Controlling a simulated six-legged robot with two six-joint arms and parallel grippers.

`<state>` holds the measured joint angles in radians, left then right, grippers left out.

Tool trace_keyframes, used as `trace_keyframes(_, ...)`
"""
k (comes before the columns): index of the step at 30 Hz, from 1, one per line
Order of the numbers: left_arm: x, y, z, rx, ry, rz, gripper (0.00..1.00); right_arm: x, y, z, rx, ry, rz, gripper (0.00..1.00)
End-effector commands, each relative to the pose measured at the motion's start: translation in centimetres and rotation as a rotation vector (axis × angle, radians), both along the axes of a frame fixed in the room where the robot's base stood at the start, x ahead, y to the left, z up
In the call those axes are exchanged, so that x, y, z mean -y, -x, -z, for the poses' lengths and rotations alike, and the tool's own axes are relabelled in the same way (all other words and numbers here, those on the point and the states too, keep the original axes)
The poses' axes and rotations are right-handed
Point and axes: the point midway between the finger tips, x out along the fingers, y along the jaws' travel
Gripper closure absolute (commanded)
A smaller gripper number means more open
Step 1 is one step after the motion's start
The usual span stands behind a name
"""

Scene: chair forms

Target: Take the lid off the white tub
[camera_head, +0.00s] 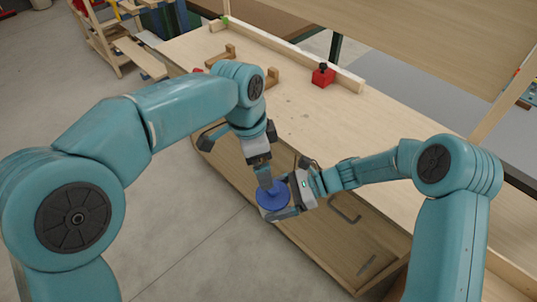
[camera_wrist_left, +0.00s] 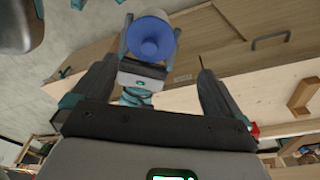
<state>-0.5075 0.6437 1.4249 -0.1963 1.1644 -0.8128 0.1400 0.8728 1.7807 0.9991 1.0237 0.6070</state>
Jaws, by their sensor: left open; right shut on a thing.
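The round blue lid (camera_head: 272,194) is in front of the workbench in the head view, with a raised knob at its middle. In the left wrist view the lid (camera_wrist_left: 150,38) faces the camera. The white tub under it is mostly hidden by the lid and the gripper. My right gripper (camera_head: 284,200) is shut around the tub, with its fingers on either side, and holds it off the floor. My left gripper (camera_wrist_left: 155,68) is open and empty, its fingers apart, just above the lid. I cannot tell whether it touches the lid.
The wooden workbench (camera_head: 290,118) lies behind both grippers, with a drawer handle (camera_head: 344,208) on its front. A red block (camera_head: 323,75) with a dark knob and wooden pieces (camera_head: 222,56) are on its top. Concrete floor (camera_head: 185,245) is clear at the front left.

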Motion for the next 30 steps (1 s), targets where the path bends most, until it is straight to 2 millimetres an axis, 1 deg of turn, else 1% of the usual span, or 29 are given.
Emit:
trace_keyframes(1,0.8,0.4,-1.1,0.008,-0.001,0.05,0.0,0.0,0.0,0.0,0.0,0.0,0.0,0.69)
trace_keyframes(3,1.4,0.9,-2.1,0.011,-0.002,0.102,0.0,0.0,0.0,0.0,0.0,0.0,0.0,0.69)
trace_keyframes(5,1.7,1.2,-2.4,0.011,-0.004,0.129,0.0,0.0,0.0,0.0,0.0,0.0,0.0,0.69)
trace_keyframes(8,1.9,1.3,-1.9,0.01,-0.005,0.145,0.0,0.0,0.0,0.0,0.0,0.0,0.0,0.69)
trace_keyframes(11,2.1,1.3,-0.3,0.008,-0.006,0.143,0.0,0.0,0.0,0.0,0.0,0.0,0.0,0.69)
trace_keyframes(18,2.9,1.3,4.7,0.007,-0.005,0.142,0.0,0.0,0.0,0.0,0.0,0.0,0.0,0.69)
trace_keyframes(21,3.1,1.3,6.5,0.008,-0.004,0.141,0.0,0.0,0.0,0.0,0.0,0.0,0.0,0.69)
trace_keyframes(25,3.4,1.2,8.1,0.01,-0.003,0.14,0.0,0.0,0.0,0.0,0.0,0.0,0.0,0.69)
trace_keyframes(30,3.5,1.2,9.1,0.012,-0.002,0.14,0.0,0.0,0.0,0.0,0.0,0.0,0.0,0.69)
